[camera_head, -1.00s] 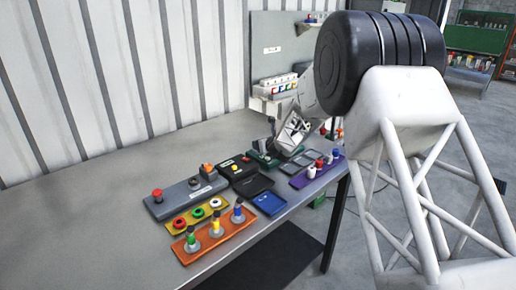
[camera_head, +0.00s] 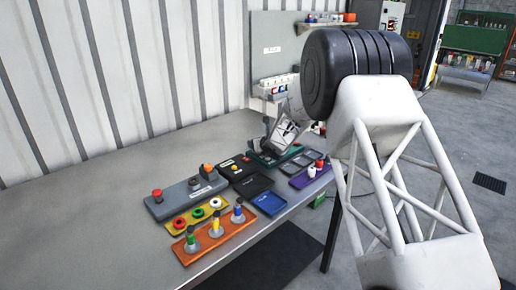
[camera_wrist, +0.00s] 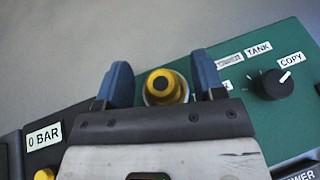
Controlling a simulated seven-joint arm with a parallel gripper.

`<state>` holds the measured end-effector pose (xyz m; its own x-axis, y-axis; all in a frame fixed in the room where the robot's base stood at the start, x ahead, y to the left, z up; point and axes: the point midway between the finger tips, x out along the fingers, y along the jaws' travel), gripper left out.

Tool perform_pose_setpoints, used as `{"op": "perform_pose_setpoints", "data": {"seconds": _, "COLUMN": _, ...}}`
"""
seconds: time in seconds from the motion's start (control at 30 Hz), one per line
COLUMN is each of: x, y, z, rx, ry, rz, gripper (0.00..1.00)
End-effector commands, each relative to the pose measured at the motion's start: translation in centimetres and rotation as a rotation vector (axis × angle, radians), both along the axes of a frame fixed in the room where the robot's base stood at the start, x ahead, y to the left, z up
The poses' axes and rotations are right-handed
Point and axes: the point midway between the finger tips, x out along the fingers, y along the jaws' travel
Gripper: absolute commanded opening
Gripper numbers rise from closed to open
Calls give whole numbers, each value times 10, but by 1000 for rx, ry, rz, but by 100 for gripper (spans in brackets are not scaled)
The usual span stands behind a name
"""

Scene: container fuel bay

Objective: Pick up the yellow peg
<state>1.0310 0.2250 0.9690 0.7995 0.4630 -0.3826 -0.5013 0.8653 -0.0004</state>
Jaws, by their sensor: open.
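In the wrist view a yellow round peg-like piece (camera_wrist: 163,86) with a dark centre stands at the edge of a green panel (camera_wrist: 240,110). My gripper (camera_wrist: 165,82) is open, with one blue finger on each side of this piece; I cannot tell whether they touch it. In the head view my gripper (camera_head: 268,146) is low over the green panel (camera_head: 272,158) and hides part of it. Another yellow peg (camera_head: 216,223) stands upright on the orange tray (camera_head: 222,240), between a green peg (camera_head: 191,236) and a blue peg (camera_head: 238,211).
A grey box with a red button (camera_head: 157,195) and a yellow plate with rings (camera_head: 180,224) stand left. The table's left side is clear.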

Motion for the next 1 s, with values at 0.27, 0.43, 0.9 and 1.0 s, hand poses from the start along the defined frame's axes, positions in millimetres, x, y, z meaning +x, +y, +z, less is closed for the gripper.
{"op": "perform_pose_setpoints", "data": {"seconds": 0.27, "x": 0, "y": 0, "z": 0, "rx": 0, "ry": 0, "rz": 0, "gripper": 63}}
{"op": "perform_pose_setpoints", "data": {"seconds": 0.43, "x": 0, "y": 0, "z": 0, "rx": 0, "ry": 0, "rz": 0, "gripper": 63}}
{"op": "perform_pose_setpoints", "data": {"seconds": 0.9, "x": 0, "y": 0, "z": 0, "rx": 0, "ry": 0, "rz": 0, "gripper": 5}}
{"op": "perform_pose_setpoints", "data": {"seconds": 1.0, "x": 0, "y": 0, "z": 0, "rx": 0, "ry": 0, "rz": 0, "gripper": 5}}
